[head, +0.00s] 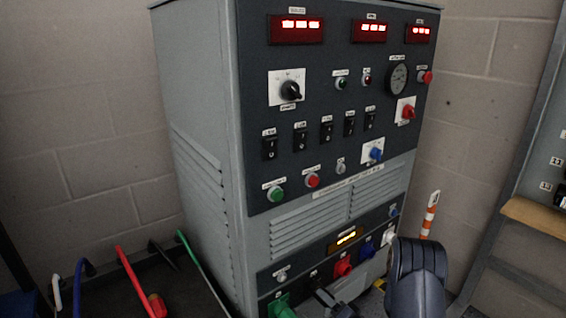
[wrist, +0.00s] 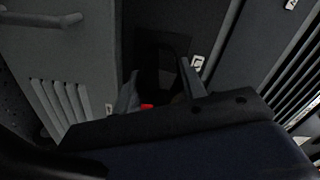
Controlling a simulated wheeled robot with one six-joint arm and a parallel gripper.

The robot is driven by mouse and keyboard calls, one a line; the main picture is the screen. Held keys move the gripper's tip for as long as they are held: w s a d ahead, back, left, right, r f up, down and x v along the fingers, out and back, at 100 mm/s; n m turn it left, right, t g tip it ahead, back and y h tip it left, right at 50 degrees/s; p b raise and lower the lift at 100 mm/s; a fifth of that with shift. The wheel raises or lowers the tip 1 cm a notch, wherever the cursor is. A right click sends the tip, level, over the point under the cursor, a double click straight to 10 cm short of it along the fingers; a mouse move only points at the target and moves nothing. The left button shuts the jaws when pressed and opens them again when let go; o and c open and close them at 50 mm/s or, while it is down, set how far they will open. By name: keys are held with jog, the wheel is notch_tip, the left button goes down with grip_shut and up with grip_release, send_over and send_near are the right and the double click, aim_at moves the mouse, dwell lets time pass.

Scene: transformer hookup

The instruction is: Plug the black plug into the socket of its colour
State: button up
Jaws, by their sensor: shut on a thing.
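The tall grey cabinet (head: 225,120) has a row of coloured sockets along its low front panel. In that row a green one (head: 280,306), a red one (head: 342,267), a blue one (head: 367,250) and a white one (head: 388,237) show. The black socket, between green and red, is hard to make out against the dark panel. My gripper (head: 328,300) is low in front of this part of the panel, partly cut off by the lower edge. In the wrist view my gripper (wrist: 160,90) is shut on the black plug (wrist: 165,60), very dark. Whether the plug touches the socket cannot be told.
Several coloured cables hang at lower left, among them a red one (head: 135,275) and a green one (head: 200,265). An orange-and-white post (head: 430,214) stands right of the cabinet. A grey frame with a wooden ledge (head: 535,217) is at far right.

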jog(key=o, duration=1.3)
jog(key=shift+w+a+r, duration=0.25)
jog(key=shift+w+r, duration=0.1)
jog(key=shift+r, duration=0.05)
jog(key=shift+c, duration=0.2)
jog(key=shift+f+v, duration=0.15)
jog(key=shift+v, duration=1.2)
jog(key=shift+f+v, duration=0.15)
jog(key=shift+v, duration=1.15)
jog(key=p+v, duration=0.2)
jog(key=v, duration=0.8)
jog(key=shift+s+d, duration=0.2)
jog(key=shift+s, duration=0.15)
jog(key=shift+w, duration=0.1)
